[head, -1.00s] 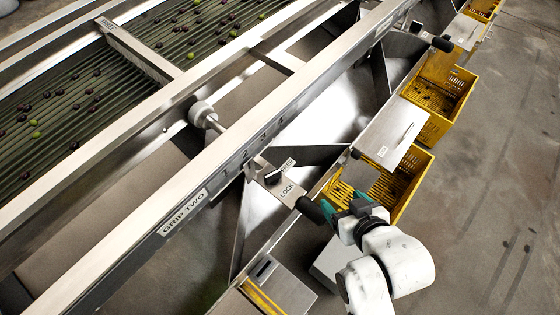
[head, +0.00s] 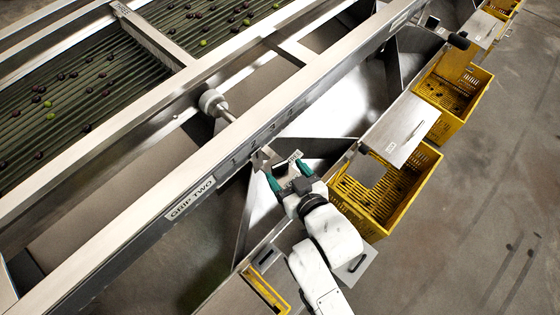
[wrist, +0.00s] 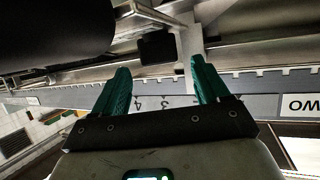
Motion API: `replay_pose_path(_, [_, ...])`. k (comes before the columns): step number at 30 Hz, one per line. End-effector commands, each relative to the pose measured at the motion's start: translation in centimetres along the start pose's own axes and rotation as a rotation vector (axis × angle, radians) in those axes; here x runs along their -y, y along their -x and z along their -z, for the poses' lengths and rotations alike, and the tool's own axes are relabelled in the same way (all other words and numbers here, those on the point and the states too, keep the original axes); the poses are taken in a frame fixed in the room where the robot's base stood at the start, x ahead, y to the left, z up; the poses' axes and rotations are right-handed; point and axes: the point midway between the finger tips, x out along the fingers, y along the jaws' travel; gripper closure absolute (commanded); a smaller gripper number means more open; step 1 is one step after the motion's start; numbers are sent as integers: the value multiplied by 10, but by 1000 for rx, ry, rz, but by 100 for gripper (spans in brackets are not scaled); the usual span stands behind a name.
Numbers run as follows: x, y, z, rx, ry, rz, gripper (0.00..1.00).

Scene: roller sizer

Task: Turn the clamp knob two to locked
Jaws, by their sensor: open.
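In the wrist view a small dark block, which looks like the clamp knob (wrist: 157,47), shows beyond and between the open fingertips (wrist: 160,66). No contact with it is visible. Its pointer direction cannot be read now.
A large black cylinder (wrist: 50,35) fills the upper left of the wrist view, close to the left finger. The steel rail (head: 235,135) runs just beyond my gripper. Yellow crates (head: 405,205) stand at the right, with a steel shelf (head: 405,130) between them.

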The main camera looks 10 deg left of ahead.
Motion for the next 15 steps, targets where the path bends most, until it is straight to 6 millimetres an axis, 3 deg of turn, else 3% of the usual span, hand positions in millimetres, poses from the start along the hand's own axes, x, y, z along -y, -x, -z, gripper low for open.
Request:
replay_pose_path(6, [0, -32, 1, 1, 1, 0, 26])
replay_pose_path(15, [0, -44, 0, 1, 1, 0, 26])
